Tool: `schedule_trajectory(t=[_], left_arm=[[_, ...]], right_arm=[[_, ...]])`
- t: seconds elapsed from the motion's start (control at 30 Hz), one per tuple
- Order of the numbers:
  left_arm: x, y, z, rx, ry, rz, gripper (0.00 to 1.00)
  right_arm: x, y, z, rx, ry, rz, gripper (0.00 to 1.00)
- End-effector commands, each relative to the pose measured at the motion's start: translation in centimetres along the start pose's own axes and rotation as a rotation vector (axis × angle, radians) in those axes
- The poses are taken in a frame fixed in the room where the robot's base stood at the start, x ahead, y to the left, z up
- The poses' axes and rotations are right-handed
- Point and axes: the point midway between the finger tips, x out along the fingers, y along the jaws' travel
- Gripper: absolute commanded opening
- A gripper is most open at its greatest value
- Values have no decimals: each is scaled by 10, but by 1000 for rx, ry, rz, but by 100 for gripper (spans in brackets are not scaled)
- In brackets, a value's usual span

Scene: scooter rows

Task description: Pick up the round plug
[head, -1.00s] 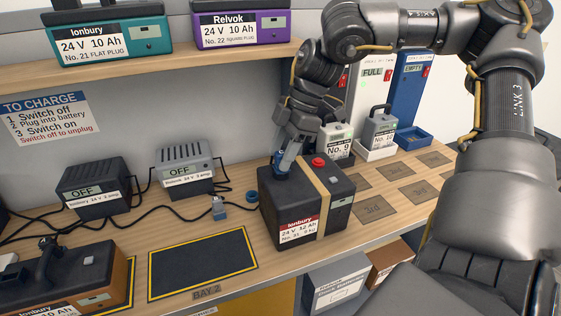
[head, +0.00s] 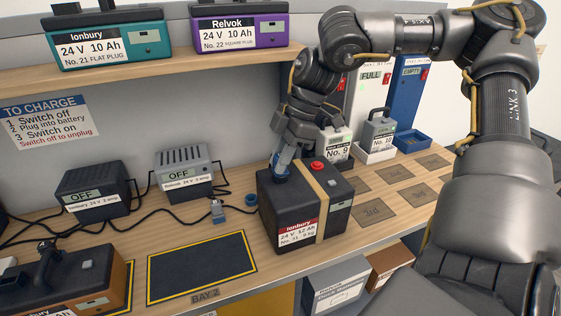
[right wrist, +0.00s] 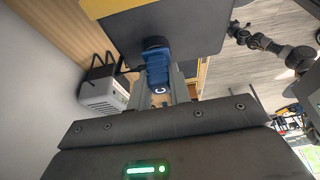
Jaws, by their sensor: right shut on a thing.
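My right gripper (right wrist: 165,90) is shut on a blue plug (right wrist: 157,70) with a dark round end. In the head view the right gripper (head: 283,165) points down at the far left corner of a black battery (head: 338,210) with a tan strap and red button. The blue plug (head: 279,177) shows beside the fingers there. In the right wrist view the plug's dark end lies close against the battery's dark face (right wrist: 190,30); I cannot tell whether it is seated. A thin dark arm shows far off in the right wrist view; its gripper is too small to read.
A grey-blue plug (head: 217,211) and a blue ring (head: 251,199) lie left of the battery. Two chargers (head: 93,192) (head: 184,172) reading OFF stand behind, with cables across the bench. The outlined bay mat (head: 202,268) is empty. Another battery (head: 70,280) stands front left.

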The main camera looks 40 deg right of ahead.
Motion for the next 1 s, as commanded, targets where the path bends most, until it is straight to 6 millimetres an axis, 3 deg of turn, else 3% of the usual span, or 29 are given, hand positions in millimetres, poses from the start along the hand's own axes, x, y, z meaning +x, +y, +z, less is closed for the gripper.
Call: schedule_trajectory(t=[0.5,0.77,1.0], left_arm=[[-1,0,-6,-1,8,-1,36],[0,-3,-13,-1,17,-3,36],[0,0,-2,-2,5,0,36]], right_arm=[[-80,1,-34,0,-1,4,0],[-91,0,-38,-1,0,0,0],[-92,0,-39,-1,0,0,0]])
